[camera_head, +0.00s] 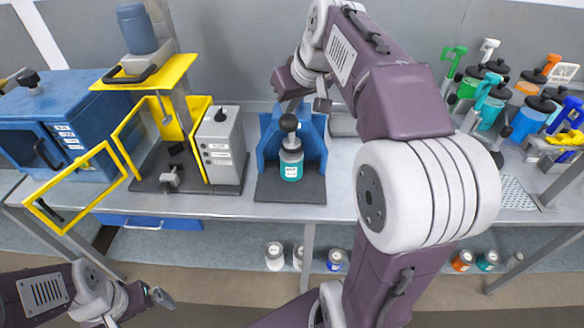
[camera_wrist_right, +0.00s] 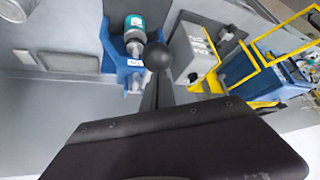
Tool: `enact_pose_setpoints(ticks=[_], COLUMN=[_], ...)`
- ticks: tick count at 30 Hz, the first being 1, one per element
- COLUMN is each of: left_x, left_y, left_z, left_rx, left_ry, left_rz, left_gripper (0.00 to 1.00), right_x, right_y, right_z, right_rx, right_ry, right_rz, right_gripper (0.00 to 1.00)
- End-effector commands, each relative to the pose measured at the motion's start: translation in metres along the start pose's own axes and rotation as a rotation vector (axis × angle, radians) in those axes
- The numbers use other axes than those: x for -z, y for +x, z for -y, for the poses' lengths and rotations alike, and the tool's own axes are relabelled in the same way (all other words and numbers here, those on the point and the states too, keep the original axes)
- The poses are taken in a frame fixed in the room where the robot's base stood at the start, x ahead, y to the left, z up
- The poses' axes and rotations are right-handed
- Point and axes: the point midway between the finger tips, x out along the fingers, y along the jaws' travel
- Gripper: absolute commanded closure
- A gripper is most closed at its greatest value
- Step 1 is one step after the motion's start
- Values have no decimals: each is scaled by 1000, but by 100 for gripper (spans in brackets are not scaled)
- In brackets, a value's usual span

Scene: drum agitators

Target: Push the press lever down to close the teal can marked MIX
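The teal can (camera_head: 291,169) stands upright on the dark base of the blue press (camera_head: 266,152). It also shows in the right wrist view (camera_wrist_right: 134,22), turned upside down. The press lever's black ball knob (camera_head: 289,122) sits above the can, and it shows near the middle of the wrist view (camera_wrist_right: 158,56). My right gripper (camera_head: 308,98) is close above and behind the knob. Its fingertips are partly hidden, and I cannot tell whether it touches the lever. My left gripper (camera_head: 153,295) is low at the left, away from the bench, its opening unclear.
Left of the press are a grey control box (camera_head: 221,150), a yellow-framed machine with an open door (camera_head: 75,188) and a blue cabinet (camera_head: 65,120). Several coloured cans (camera_head: 525,118) crowd the right end. More cans stand on the shelf below.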

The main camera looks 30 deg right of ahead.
Motion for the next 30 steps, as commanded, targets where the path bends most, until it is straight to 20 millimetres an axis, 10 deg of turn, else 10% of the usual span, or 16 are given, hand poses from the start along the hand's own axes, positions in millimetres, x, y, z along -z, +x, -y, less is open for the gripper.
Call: enact_pose_setpoints(ticks=[30], left_x=[-3], left_y=[26], left_z=[0], left_rx=[0], left_ry=[0], left_rz=[0], left_gripper=[0], right_x=[-19], right_y=[19], right_z=[3], right_rx=[0], right_ry=[0], right_rz=[0], right_gripper=[100])
